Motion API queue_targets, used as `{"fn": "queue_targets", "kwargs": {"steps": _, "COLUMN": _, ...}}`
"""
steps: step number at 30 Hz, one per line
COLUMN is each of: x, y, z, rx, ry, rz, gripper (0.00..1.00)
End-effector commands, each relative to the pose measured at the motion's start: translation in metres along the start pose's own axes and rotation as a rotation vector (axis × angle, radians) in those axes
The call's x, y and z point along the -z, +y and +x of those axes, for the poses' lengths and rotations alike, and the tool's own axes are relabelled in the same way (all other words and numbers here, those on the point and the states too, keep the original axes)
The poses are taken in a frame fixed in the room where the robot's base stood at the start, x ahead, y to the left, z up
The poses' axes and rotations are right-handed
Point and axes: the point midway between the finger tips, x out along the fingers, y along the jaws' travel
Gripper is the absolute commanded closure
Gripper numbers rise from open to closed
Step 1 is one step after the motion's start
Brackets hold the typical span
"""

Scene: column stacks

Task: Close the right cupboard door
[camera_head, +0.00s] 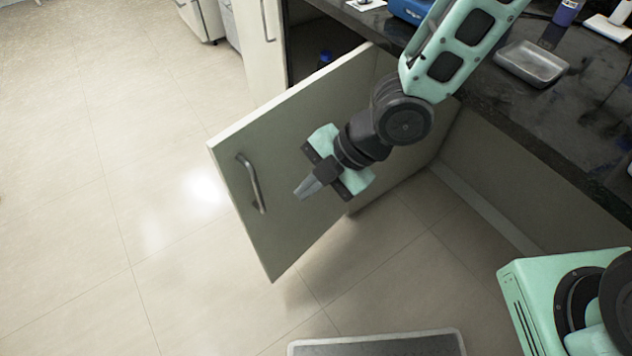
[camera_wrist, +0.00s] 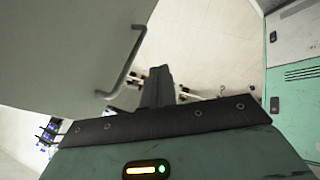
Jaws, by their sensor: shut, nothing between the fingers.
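The right cupboard door (camera_head: 275,165) is a pale panel standing wide open, swung out from beneath the dark worktop. Its metal bar handle (camera_head: 251,183) is near the free edge, on the face towards my gripper. My gripper (camera_head: 304,190) is shut and empty. It is in front of that handle face, to the right of the handle; I cannot tell whether the fingertips touch the panel. In the wrist view the door (camera_wrist: 70,50) fills the upper left, with the handle (camera_wrist: 125,65) left of the shut fingers (camera_wrist: 157,88).
The dark worktop (camera_head: 560,150) above holds a metal tray (camera_head: 531,63) and a blue item (camera_head: 409,10). A closed cupboard door (camera_head: 262,50) stands beyond the dark opening (camera_head: 320,38). A grey mat (camera_head: 380,346) lies in front. The tiled floor (camera_head: 100,200) at left is clear.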

Motion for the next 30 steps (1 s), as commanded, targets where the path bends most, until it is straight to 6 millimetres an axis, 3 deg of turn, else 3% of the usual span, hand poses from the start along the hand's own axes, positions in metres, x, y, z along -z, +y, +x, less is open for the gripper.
{"fn": "queue_targets", "kwargs": {"steps": 1, "x": 0.000, "y": -0.003, "z": 0.015, "rx": 0.004, "ry": 0.002, "rz": -0.003, "gripper": 1.00}}
{"fn": "queue_targets", "kwargs": {"steps": 9, "x": 0.000, "y": 0.003, "z": 0.062, "rx": 0.001, "ry": 0.000, "rz": 0.001, "gripper": 1.00}}
{"fn": "queue_targets", "kwargs": {"steps": 16, "x": 0.000, "y": 0.029, "z": 0.073, "rx": 0.000, "ry": -0.001, "rz": 0.002, "gripper": 1.00}}
{"fn": "queue_targets", "kwargs": {"steps": 30, "x": -0.001, "y": 0.035, "z": 0.076, "rx": 0.001, "ry": -0.002, "rz": 0.002, "gripper": 1.00}}
